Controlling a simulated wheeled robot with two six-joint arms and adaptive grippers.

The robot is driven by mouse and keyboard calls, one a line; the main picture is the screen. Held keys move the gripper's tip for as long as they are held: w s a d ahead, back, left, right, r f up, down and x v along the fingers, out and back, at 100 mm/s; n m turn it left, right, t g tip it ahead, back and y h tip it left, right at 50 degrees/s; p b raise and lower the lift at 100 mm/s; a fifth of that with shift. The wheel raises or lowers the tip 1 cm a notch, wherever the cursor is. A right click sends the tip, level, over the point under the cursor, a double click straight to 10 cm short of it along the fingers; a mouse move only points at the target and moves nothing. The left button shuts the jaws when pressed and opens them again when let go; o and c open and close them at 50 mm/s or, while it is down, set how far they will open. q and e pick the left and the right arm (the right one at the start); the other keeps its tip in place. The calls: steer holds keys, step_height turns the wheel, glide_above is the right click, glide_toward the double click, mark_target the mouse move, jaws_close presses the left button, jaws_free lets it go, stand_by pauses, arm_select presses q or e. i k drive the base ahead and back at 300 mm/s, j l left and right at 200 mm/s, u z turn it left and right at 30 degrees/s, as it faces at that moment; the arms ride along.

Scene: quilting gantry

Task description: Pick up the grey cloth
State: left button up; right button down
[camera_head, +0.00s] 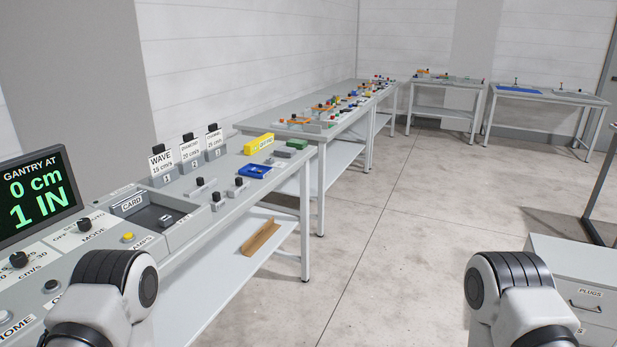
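I cannot make out a grey cloth for certain. A small flat grey item (284,152) lies near the far end of the console table, in front of a yellow box (259,144); it is too small to tell whether it is cloth. A darker grey-green block (297,144) lies just beyond it. A blue tray (253,171) sits nearer on the same table. Only links of my two arms show at the bottom left and bottom right; neither gripper is in view.
The console has a display (37,196), knobs and card signs (190,147). A brown angled piece (261,237) lies on the lower shelf. Cluttered workbenches (268,121) stand beyond. A drawer cabinet (570,262) stands at right. The middle floor (385,240) is clear.

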mark_target(283, 152)
steer(key=i+u, duration=0.1)
steer(key=i, duration=0.3)
steer(key=i+l+u, duration=0.1)
steer(key=i, duration=0.3)
steer(key=u, duration=5.4)
steer(key=z, duration=5.4)
steer(key=i+l, duration=0.2)
steer(key=i, duration=0.15)
steer(key=i+l, duration=0.25)
steer(key=i+u, duration=0.05)
steer(key=i, duration=0.05)
